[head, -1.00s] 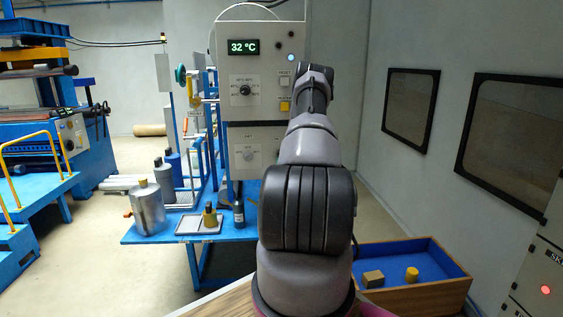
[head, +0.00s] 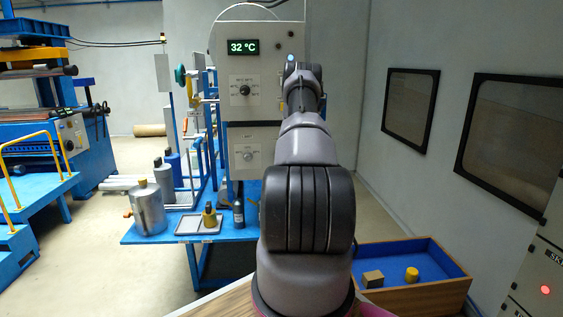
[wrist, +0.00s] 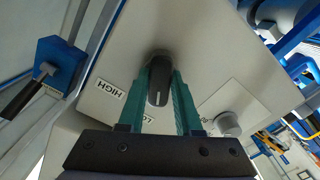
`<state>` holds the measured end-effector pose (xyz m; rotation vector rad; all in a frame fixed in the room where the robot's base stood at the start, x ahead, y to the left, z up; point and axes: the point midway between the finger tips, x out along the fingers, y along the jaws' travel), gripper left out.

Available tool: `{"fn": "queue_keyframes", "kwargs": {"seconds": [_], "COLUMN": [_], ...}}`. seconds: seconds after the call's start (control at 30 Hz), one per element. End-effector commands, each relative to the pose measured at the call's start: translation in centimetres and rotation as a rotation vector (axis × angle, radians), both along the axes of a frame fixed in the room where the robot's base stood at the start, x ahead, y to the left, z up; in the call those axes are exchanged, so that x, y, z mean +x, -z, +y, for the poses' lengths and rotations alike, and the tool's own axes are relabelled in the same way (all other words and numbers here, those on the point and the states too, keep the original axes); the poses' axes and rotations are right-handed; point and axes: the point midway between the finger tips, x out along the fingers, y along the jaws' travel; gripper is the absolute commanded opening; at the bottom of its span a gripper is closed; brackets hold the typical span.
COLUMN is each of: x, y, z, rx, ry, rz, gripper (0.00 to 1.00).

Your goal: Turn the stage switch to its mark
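The stage switch, a black knob with a white pointer line, shows in the wrist view (wrist: 159,84) on a pale panel. The words HIGH and, partly hidden, LO are printed beside it. My gripper (wrist: 163,82) has its two teal fingers on either side of the knob, with the pointer line facing back between them. The gaps are very narrow, and I cannot tell whether the fingers press on it. In the head view my arm covers the gripper and this switch at the right of the tall cabinet (head: 265,67).
A black dial (head: 245,90) sits under the 32 °C display (head: 243,47). A grey knob is lower on the cabinet (head: 248,155), and a grey knob shows right of my fingers (wrist: 228,123). A blue bench (head: 150,237) holds bottles. A wooden box (head: 425,293) stands at right.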

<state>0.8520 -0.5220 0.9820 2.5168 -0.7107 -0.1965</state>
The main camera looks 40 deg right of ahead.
Motion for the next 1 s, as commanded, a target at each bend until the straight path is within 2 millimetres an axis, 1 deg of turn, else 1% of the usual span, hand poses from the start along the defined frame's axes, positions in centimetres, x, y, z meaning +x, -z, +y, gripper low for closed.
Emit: {"fn": "queue_keyframes", "kwargs": {"seconds": [0.03, 0.07, 0.37, 0.47, 0.57, 0.8, 0.9, 1.0], "x": [-0.1, -0.1, 0.0, -0.5, -1.6, -5.8, -7.3, -8.4], "y": [0.1, 0.1, 0.0, 0.1, 0.1, 0.1, 0.1, 0.1], "z": [0.0, 0.0, 0.0, 0.3, 1.0, 3.4, 4.4, 5.1], "rx": [0.0, 0.0, 0.001, 0.002, 0.004, 0.003, 0.003, 0.003], "ry": [0.001, 0.001, 0.001, 0.0, 0.0, 0.001, 0.0, 0.002], "rz": [0.002, 0.002, 0.0, 0.001, 0.002, 0.003, 0.003, 0.002], "gripper": [0.52, 0.62, 0.62, 0.62, 0.62, 0.62, 0.62, 0.62]}}
